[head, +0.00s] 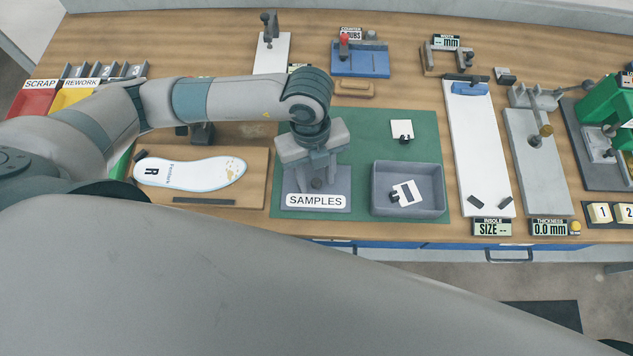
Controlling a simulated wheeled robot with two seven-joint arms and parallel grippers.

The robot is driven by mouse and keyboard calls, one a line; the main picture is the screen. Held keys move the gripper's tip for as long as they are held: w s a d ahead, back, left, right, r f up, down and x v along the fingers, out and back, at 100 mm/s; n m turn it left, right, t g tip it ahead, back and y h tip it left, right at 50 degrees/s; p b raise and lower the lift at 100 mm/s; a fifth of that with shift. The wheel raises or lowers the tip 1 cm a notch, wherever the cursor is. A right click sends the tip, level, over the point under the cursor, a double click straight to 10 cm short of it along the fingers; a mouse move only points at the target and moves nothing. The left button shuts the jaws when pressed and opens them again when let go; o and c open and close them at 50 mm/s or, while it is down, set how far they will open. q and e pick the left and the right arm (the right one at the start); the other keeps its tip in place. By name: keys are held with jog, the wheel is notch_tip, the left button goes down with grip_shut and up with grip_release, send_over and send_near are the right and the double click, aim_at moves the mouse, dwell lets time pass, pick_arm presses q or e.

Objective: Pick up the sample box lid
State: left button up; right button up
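The grey sample box lid (343,183) lies on the green mat, with a white SAMPLES label on its front and a small dark knob (317,184) on top. My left gripper (317,178) points down over the lid. Its two fingers are apart, with the knob showing between them; whether they touch it I cannot tell. The gripper hides the lid's back part. The open grey sample box (441,203) stands to the right of the lid and holds a white card with a dark clip. My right gripper is not in view.
Another white card with a dark clip (402,129) lies on the green mat (362,124) behind the box. An insole (190,173) lies on a wooden board to the left. A white insole gauge (478,150) stands right of the mat. Red and yellow bins are at far left.

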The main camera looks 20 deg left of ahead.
aim_at(316, 180)
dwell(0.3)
pick_arm(q)
grip_shut()
jog(key=shift+r, duration=0.15)
jog(key=shift+r+p, duration=0.5)
notch_tip(316, 180, up, 3)
jog(key=p, duration=0.2)
jog(key=shift+r+p, duration=0.15)
jog(key=shift+p, duration=0.15)
jog(key=s+d+r+p, duration=0.6)
jog(key=s, duration=0.4)
jog(key=shift+r, duration=0.2)
